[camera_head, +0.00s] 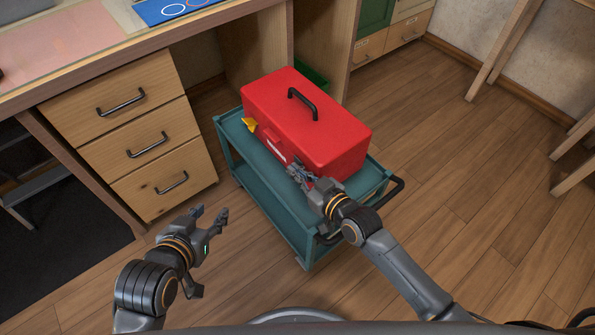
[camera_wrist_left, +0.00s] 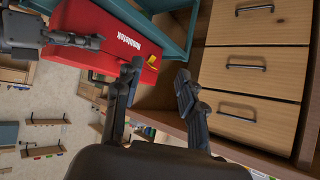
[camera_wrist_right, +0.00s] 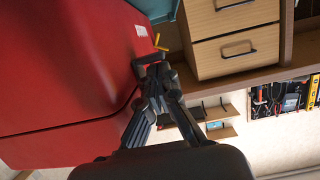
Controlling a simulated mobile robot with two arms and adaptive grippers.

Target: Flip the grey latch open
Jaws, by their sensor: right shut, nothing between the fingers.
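A red toolbox (camera_head: 305,120) with a black top handle (camera_head: 303,104) sits closed on a teal cart (camera_head: 262,173). A yellow latch (camera_head: 250,125) sticks out at the left end of its front; it also shows in the right wrist view (camera_wrist_right: 160,44). I cannot make out the grey latch; my right gripper covers that part of the front. My right gripper (camera_head: 298,172) is shut and empty, its tips close against the box front near the right end. I cannot tell whether they touch. My left gripper (camera_head: 212,216) is open and empty, in front of the cart and away from the box.
A wooden drawer unit (camera_head: 145,145) under a workbench stands left of the cart. The cart's black push handle (camera_head: 392,195) is on the right, beside my right arm. Wooden trestle legs (camera_head: 502,50) stand at far right. The wood floor (camera_head: 460,210) between is clear.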

